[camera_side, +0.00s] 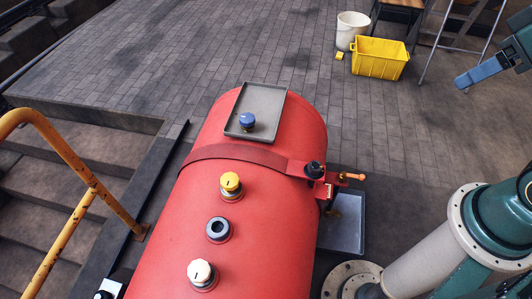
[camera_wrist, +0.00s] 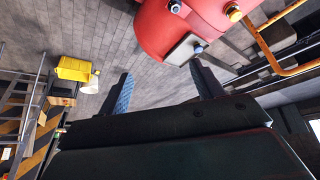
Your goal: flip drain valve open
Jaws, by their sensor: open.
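The red tank (camera_side: 255,240) fills the middle of the side view. On its right side a small red bracket holds a black knob (camera_side: 315,169) and an orange lever (camera_side: 351,177), which points right, about level; this looks like the drain valve. My gripper (camera_side: 480,73) is at the upper right of the side view, well away from the lever. In the wrist view my gripper (camera_wrist: 161,70) has its two blue fingers spread, with nothing between them. The tank (camera_wrist: 190,22) shows beyond them; the lever cannot be made out there.
A grey tray (camera_side: 270,98) with a blue knob (camera_side: 247,120) rests on the tank. A yellow knob (camera_side: 231,184), open port (camera_side: 218,229) and white knob (camera_side: 201,272) line its top. A metal pan (camera_side: 345,235) lies below the lever. A yellow crate (camera_side: 380,60) and white bucket (camera_side: 350,30) stand behind.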

